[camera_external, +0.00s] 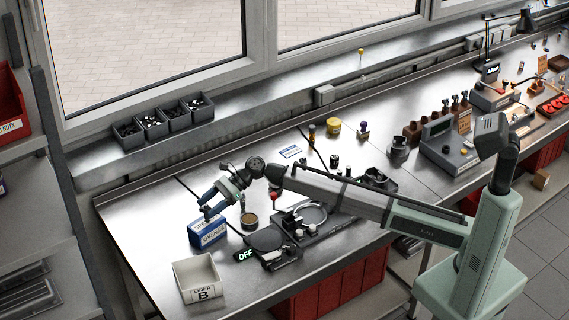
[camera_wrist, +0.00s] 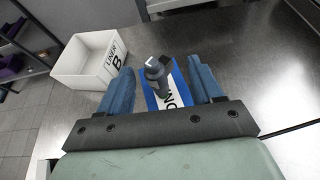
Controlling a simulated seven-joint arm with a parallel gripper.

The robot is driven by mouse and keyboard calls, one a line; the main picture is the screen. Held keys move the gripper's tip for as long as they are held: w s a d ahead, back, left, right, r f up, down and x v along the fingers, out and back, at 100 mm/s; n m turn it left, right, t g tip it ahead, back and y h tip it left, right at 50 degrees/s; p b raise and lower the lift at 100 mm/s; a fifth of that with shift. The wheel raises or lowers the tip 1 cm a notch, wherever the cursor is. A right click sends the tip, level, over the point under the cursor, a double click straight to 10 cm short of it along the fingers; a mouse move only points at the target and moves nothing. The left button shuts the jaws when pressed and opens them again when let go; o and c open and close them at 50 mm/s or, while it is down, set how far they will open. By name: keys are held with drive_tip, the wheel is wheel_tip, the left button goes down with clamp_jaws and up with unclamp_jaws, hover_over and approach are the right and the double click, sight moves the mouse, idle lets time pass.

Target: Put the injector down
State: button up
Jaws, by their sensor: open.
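My gripper (camera_external: 207,204) is open above the blue-and-white box (camera_external: 208,233) near the left end of the bench. In the wrist view its two blue fingers (camera_wrist: 160,66) stand apart on either side of a dark grey injector (camera_wrist: 156,74) with a pale tip. There are visible gaps between the injector and both fingers. The injector appears upright over the box, which also shows below it in the wrist view (camera_wrist: 178,88); its foot and exact contact are hard to make out. In the external view the injector is too small to tell clearly.
A white bin marked LINER B (camera_external: 196,279) stands in front of the box at the bench corner. A dark round plate with an OFF sign (camera_external: 245,255) lies to the right, beside a small tan-topped cup (camera_external: 249,220). The bench left of the box is clear.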

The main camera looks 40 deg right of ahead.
drive_tip(key=v, duration=0.8)
drive_tip(key=shift+d+r, duration=0.15)
drive_tip(key=shift+d, duration=0.15)
